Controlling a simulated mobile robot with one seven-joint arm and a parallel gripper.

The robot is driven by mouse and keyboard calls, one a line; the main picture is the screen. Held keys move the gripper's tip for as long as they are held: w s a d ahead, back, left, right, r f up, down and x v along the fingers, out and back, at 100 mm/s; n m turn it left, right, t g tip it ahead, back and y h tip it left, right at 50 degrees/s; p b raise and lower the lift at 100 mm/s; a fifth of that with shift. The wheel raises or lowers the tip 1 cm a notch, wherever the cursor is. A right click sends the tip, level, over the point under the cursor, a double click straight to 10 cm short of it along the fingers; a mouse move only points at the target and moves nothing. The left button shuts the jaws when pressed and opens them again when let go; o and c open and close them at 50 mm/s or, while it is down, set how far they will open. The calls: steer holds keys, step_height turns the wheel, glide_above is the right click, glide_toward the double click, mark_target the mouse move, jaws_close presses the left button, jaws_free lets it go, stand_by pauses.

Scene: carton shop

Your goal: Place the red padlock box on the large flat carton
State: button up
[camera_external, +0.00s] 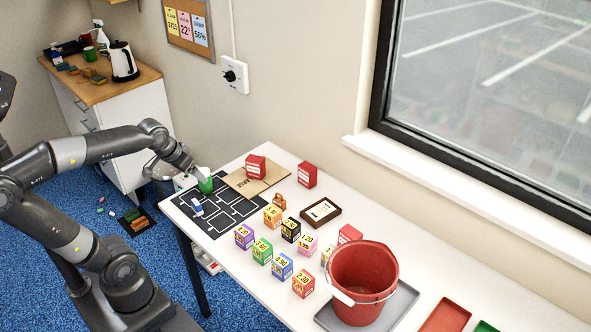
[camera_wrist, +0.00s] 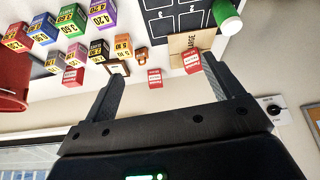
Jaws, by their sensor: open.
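A second, similar red box (camera_external: 307,174) stands on the table just right of the carton, also in the wrist view (camera_wrist: 154,77). I cannot read which one is the padlock box. My gripper (camera_external: 197,177) is open and empty, near the green cylinder at the mat; its fingers show in the wrist view (camera_wrist: 162,72).
A green cylinder (camera_external: 206,186) stands on the black mat (camera_external: 222,220). Several priced boxes stand mid-table, with a small brown item (camera_external: 279,201) and a dark frame (camera_external: 334,207) near them. A third red box (camera_external: 349,233) stands by the red bucket (camera_external: 365,280). The wall is close behind.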

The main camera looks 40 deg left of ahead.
steer(key=s+d+f+m, duration=0.1)
steer(key=s+f, duration=0.1)
steer(key=s, duration=0.6)
steer(key=shift+d, duration=0.25)
